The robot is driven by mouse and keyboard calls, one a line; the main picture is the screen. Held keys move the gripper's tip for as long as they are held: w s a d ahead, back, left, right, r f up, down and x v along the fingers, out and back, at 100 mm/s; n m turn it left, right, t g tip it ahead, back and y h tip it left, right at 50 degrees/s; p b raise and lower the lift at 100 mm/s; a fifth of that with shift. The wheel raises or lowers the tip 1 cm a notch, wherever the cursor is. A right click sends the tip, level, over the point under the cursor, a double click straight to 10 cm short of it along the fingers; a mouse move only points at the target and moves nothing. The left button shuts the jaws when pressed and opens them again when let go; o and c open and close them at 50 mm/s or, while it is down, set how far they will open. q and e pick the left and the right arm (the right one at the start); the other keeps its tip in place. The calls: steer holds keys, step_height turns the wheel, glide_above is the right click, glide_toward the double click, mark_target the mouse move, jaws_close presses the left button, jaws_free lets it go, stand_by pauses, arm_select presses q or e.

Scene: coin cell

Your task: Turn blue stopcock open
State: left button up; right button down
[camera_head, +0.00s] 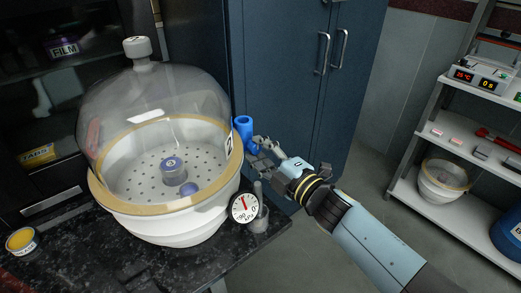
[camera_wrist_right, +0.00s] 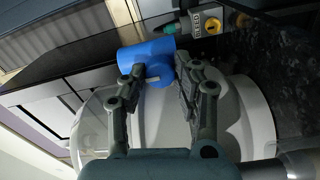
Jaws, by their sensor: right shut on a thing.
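The blue stopcock (camera_head: 243,127) sits on the right side of a white desiccator (camera_head: 170,229) with a clear dome lid (camera_head: 150,95). My right gripper (camera_head: 262,147) reaches it from the right. In the right wrist view the blue stopcock (camera_wrist_right: 147,58) lies between the two fingers of my right gripper (camera_wrist_right: 160,85), which are shut on its near end. A small white mark shows on that end. The fingers hide part of its sides. My left gripper is not in view.
A dial gauge (camera_head: 244,207) stands just below my right gripper, at the desiccator's side. A yellow-topped tin (camera_head: 21,240) is on the dark counter (camera_head: 90,262). A blue cabinet (camera_head: 285,75) stands behind, and a shelf unit (camera_head: 440,145) at the right.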

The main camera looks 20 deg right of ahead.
steer(key=shift+f, duration=0.1)
steer(key=c, duration=1)
jaws_free()
steer(key=v, duration=1.2)
